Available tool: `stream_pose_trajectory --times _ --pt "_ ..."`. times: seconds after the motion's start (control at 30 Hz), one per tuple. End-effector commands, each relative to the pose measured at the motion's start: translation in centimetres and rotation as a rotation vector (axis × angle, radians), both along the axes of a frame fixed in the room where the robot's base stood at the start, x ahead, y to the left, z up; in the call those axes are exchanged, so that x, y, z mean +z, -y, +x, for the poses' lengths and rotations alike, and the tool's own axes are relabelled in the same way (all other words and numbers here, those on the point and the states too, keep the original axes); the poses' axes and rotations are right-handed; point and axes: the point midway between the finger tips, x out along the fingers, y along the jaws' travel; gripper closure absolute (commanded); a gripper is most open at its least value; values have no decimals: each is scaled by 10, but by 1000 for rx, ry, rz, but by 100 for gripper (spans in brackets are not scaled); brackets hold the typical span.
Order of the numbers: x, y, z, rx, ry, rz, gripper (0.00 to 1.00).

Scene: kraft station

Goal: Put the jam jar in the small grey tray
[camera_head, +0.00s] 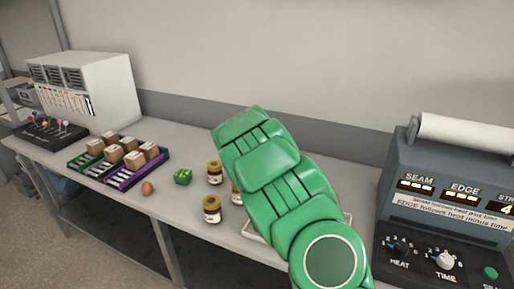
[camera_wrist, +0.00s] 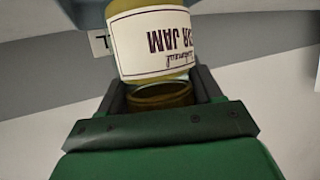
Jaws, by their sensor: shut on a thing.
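A jam jar (camera_wrist: 152,45) with a white label reading "JAM" upside down and a gold lid fills the top middle of the wrist view. My gripper (camera_wrist: 160,92) is shut on it, with dark jaws on both sides of the lid end. In the head view my green arm hides the gripper and the held jar. The tray (camera_head: 257,238), with a pale rim, shows partly behind my arm on the bench; most of its inside is hidden.
Jars with gold lids (camera_head: 211,209) (camera_head: 214,173) stand left of my arm, one more (camera_head: 236,195) partly hidden. A green item (camera_head: 183,177), a brown egg-like item (camera_head: 147,188) and racks of boxes (camera_head: 133,173) lie further left. A sealing machine (camera_head: 445,195) stands right.

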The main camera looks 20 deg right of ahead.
Motion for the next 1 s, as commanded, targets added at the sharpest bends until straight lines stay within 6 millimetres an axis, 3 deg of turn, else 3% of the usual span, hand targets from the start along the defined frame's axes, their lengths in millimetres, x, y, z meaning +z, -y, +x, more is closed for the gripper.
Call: stream_pose_trajectory --times 0.17,0.2,0.37,0.83,1.0 --pt "-4 0 0 1 1 0 81" --pt "-5 0 0 0 1 0 34" --pt "-4 0 0 0 1 0 10" --pt "2 0 0 0 1 0 10" --pt "6 -4 -8 0 2 -1 10"
